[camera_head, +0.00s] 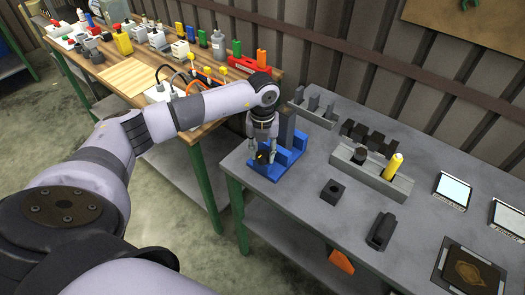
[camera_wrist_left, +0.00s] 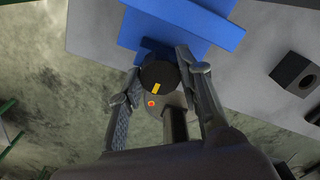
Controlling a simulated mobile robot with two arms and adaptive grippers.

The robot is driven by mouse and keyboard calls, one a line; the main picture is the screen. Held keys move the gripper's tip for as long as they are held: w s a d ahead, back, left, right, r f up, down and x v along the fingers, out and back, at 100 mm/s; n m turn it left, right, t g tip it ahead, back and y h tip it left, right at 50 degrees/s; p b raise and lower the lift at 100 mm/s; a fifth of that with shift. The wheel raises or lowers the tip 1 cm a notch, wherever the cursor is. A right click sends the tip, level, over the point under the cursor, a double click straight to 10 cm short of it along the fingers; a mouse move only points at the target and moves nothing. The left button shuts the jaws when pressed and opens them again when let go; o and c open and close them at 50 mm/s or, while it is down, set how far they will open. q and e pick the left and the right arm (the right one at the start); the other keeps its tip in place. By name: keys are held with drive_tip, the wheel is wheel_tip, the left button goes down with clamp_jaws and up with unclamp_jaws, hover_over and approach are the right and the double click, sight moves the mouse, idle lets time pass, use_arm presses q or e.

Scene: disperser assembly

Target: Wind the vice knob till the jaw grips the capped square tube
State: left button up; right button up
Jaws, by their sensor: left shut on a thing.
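The blue vice (camera_head: 291,157) stands on the left end of the grey table. A dark grey square tube (camera_head: 287,124) stands upright in it; I cannot make out its cap or any gap at the jaw. The black vice knob (camera_head: 263,157), with a yellow mark, faces the table's left edge. My left gripper (camera_head: 262,149) points down at the knob and is shut on it. In the left wrist view the fingers lie on both sides of the knob (camera_wrist_left: 158,76), with the blue vice (camera_wrist_left: 185,22) just beyond. My right gripper is not in view.
A black block with a hole (camera_head: 333,192), a grey holder (camera_head: 372,178) with a yellow bottle, and a dark grey part (camera_head: 381,231) lie to the right. Grey racks stand behind. A wooden table (camera_head: 130,78) crowded with parts stands at the back left.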

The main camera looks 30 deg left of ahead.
use_arm(q)
drive_tip(key=shift+c, duration=1.4)
